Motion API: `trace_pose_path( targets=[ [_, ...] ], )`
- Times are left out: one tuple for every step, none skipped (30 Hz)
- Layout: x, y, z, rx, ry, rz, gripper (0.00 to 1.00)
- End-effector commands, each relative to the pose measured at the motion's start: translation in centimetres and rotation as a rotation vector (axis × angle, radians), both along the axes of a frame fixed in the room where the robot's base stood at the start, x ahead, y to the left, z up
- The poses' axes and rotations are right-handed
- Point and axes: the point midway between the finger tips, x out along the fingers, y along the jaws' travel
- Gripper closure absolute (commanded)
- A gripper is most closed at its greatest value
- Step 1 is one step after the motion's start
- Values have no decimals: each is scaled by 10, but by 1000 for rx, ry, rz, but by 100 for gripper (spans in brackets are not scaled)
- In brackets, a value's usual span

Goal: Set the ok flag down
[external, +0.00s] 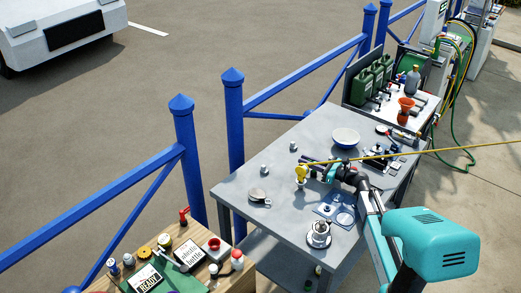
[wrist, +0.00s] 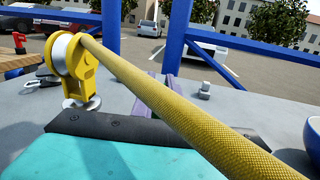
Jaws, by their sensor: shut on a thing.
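My gripper (external: 311,166) is over the left half of the grey table (external: 255,158), close to a yellow pulley (external: 301,171). Its fingers point left and away from the external camera. In the wrist view, the teal and black gripper body (wrist: 110,145) covers the bottom, with narrow purple parts beyond it. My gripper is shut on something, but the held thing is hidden. I cannot make out an ok flag in either view. A yellow line (wrist: 175,95) runs from the pulley (wrist: 72,58) across the wrist view, in front of my gripper.
A blue-rimmed bowl (external: 346,138) stands on the table behind my gripper. A metal winch (external: 319,234) and a blue sheet (external: 337,209) are nearer. A wooden bench (external: 240,285) with cards and bottles is at the lower left. Blue railings (external: 233,110) line the far side.

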Motion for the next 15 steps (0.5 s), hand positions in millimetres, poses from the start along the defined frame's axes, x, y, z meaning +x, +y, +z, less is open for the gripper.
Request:
trace_pose_path(
  targets=[
    [0, 0, 0, 0, 0, 0, 100],
    [0, 0, 0, 0, 0, 0, 100],
    [0, 0, 0, 0, 0, 0, 100],
    [0, 0, -1, 0, 0, 0, 100],
    [0, 0, -2, 0, 0, 0, 100],
    [0, 0, -3, 0, 0, 0, 100],
    [0, 0, -3, 0, 0, 0, 100],
    [0, 0, -4, 0, 0, 0, 100],
    [0, 0, -3, 0, 0, 0, 80],
    [0, 0, -3, 0, 0, 0, 75],
    [0, 0, -3, 0, 0, 0, 70],
    [0, 0, -3, 0, 0, 0, 68],
    [0, 0, -3, 0, 0, 0, 68],
    [0, 0, -3, 0, 0, 0, 68],
    [0, 0, -3, 0, 0, 0, 68]
  ],
)
